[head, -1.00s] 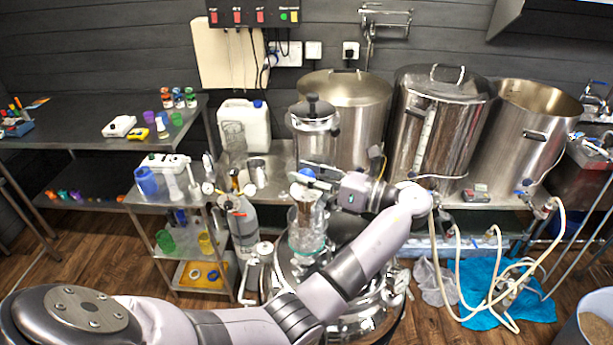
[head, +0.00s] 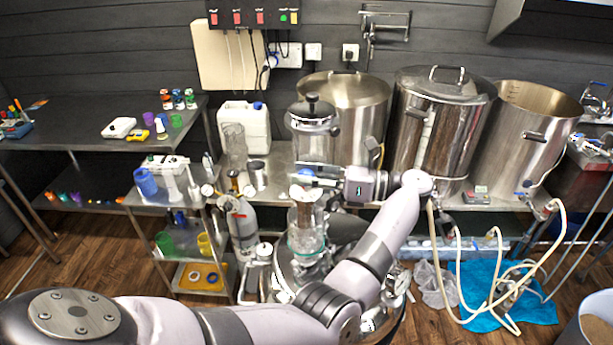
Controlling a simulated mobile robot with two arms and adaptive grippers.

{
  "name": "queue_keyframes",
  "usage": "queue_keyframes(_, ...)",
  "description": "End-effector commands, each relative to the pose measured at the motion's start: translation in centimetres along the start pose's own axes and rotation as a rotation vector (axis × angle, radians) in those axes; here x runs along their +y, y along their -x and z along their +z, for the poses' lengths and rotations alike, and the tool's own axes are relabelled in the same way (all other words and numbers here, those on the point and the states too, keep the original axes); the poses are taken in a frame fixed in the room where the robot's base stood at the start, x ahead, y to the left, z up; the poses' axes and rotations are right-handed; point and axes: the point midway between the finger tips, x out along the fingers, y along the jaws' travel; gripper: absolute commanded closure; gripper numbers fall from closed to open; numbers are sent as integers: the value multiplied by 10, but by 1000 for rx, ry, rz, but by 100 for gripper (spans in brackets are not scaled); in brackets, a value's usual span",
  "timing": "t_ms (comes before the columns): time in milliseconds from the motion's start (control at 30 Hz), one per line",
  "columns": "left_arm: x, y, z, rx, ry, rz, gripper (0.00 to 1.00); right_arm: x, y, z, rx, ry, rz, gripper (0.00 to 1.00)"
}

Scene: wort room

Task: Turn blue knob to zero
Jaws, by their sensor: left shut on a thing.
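A small blue knob (head: 307,171) shows at the centre, by the top of a clear glass cylinder (head: 306,245) and in front of the lidded steel pot. My left gripper (head: 308,179) reaches it from the right, fingers pointing left. It is shut on the blue knob, and its fingers partly hide it. Any scale or zero mark on the knob is too small or hidden to read. My right gripper is out of view.
Large steel kettles (head: 445,125) stand on the bench behind. Pale hoses (head: 550,255) hang at the right. A small shelf cart (head: 160,205) is at the left.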

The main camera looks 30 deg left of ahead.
Motion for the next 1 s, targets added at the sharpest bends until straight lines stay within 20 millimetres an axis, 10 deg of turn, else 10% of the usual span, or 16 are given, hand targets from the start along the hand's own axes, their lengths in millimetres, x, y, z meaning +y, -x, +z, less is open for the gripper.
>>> queue_keyframes(33,0,0,3,-4,6,-2,100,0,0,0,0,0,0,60)
queue_keyframes(67,0,0,3,-4,6,-2,71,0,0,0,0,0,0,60)
queue_keyframes(367,0,0,2,-2,3,-1,51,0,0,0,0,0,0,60)
queue_keyframes(733,1,0,5,-1,4,-1,51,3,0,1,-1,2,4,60)
queue_keyframes(1000,16,0,49,0,8,-2,51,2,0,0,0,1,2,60)
